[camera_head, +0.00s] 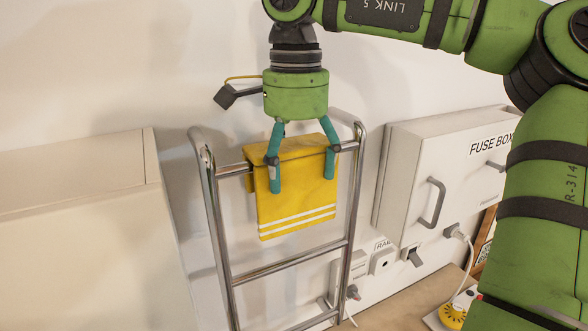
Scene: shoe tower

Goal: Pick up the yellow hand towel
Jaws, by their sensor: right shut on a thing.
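The yellow hand towel (291,205), with two white stripes near its lower edge, hangs folded over the top rung of a metal rack (214,215). My right gripper (302,172) comes down from above, with its teal fingers at the towel's upper part. It is shut on the towel. The towel still lies at the rung's height, and its back side is mostly hidden. My left gripper is not in view.
A white fuse box (411,172) with a handle is on the wall to the right. Below it are sockets with plugs and cables (457,234). A pale cabinet (85,240) stands at the left. A wooden surface (395,308) is at the lower right.

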